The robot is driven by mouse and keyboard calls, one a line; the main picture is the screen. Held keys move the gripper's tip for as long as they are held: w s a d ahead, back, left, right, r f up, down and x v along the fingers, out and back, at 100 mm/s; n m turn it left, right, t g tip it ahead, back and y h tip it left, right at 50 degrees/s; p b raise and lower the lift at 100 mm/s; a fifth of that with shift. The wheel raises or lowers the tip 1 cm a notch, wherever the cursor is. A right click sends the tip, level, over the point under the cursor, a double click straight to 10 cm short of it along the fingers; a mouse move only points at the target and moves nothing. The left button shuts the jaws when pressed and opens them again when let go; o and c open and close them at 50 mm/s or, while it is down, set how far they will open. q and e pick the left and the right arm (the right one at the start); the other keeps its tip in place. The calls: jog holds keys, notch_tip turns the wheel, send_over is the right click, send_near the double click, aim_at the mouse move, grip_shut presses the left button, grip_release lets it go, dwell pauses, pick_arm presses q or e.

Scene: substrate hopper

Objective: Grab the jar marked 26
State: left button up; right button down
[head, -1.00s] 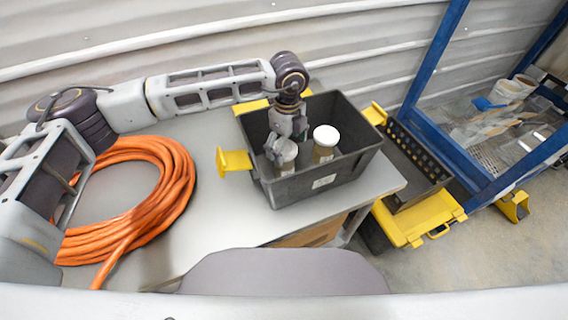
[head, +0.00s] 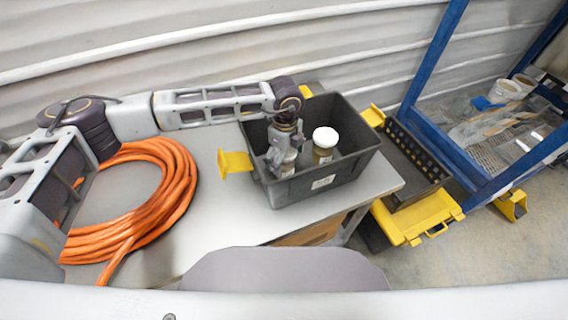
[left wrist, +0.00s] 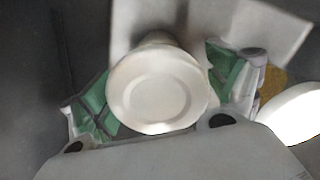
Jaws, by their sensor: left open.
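Two jars with white lids stand upright in a dark grey crate (head: 330,175) on the table. The left jar (head: 289,168) is partly hidden by my left gripper (head: 282,154). The right jar (head: 325,145) stands clear beside it. In the left wrist view, a white lid (left wrist: 158,92) lies between the green-padded fingers of my left gripper (left wrist: 160,98), which is open around it. The second jar's lid (left wrist: 293,113) shows at the right edge. I cannot read a number on either jar. My right gripper is not in view.
The crate's walls rise close around the jars, with yellow handles (head: 236,162) at its ends. A coiled orange hose (head: 178,190) lies on the table at left. A black and yellow bin (head: 415,220) and a blue-framed rack (head: 440,140) stand at right.

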pick_arm(q)
jog(key=shift+f, duration=0.7)
jog(key=c, duration=1.3)
jog(key=shift+r, duration=0.85)
notch_tip(320, 180, up, 8)
jog(key=shift+r+b, duration=0.2)
jog(key=shift+b, duration=0.85)
